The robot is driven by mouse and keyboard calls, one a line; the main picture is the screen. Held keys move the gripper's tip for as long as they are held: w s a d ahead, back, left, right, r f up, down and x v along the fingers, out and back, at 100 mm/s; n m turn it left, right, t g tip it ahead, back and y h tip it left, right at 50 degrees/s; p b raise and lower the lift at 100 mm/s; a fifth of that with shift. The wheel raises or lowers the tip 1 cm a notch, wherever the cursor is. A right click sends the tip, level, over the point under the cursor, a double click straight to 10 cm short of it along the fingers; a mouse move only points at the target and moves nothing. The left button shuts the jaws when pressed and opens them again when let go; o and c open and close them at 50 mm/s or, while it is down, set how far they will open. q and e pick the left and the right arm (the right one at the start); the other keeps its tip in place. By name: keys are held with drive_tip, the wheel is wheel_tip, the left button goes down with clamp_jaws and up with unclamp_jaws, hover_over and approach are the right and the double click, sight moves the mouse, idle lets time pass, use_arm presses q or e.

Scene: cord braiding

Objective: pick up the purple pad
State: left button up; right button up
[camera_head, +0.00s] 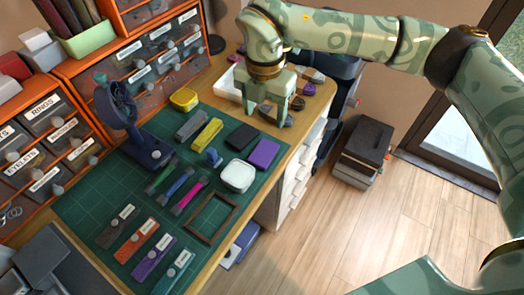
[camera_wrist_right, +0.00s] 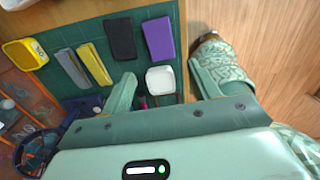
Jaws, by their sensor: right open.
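The purple pad (camera_head: 264,154) lies flat on the green cutting mat (camera_head: 88,205), near its right edge. The black pad (camera_head: 242,137) lies just left of it and the white container (camera_head: 238,176) stands close below it. My right gripper (camera_head: 267,118) is open with its fingers pointing down, beyond the pad in the head view, and nothing shows between the fingers. In the right wrist view the purple pad (camera_wrist_right: 158,39) lies beyond the open fingers of the right gripper (camera_wrist_right: 160,72), apart from them. My left gripper is not in view.
A yellow box (camera_head: 184,98), grey and yellow bars, several coloured tools and labelled strips lie on the mat. A dark blue stand (camera_head: 146,145) rises at its left. Orange drawer cabinets line the back. A wooden frame (camera_head: 211,218) lies near the front edge.

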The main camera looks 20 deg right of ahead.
drive_tip(key=b, duration=0.3)
hover_over(264, 152)
wheel_tip(264, 152, down, 9)
drive_tip(key=shift+r, duration=0.1)
wheel_tip(264, 152, down, 2)
drive_tip(key=shift+f+b, duration=0.2)
drive_tip(key=shift+b, duration=0.5)
wheel_tip(264, 152, down, 3)
drive_tip(key=shift+w+r+b, duration=0.1)
drive_tip(key=shift+r+b, duration=0.1)
drive_tip(key=shift+b, duration=0.45)
drive_tip(key=shift+r, duration=0.2)
drive_tip(key=shift+c, duration=0.7)
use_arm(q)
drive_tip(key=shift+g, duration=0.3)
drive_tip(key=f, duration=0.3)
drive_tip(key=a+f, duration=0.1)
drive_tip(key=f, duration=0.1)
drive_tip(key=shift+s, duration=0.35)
use_arm(e)
drive_tip(key=c, duration=0.6)
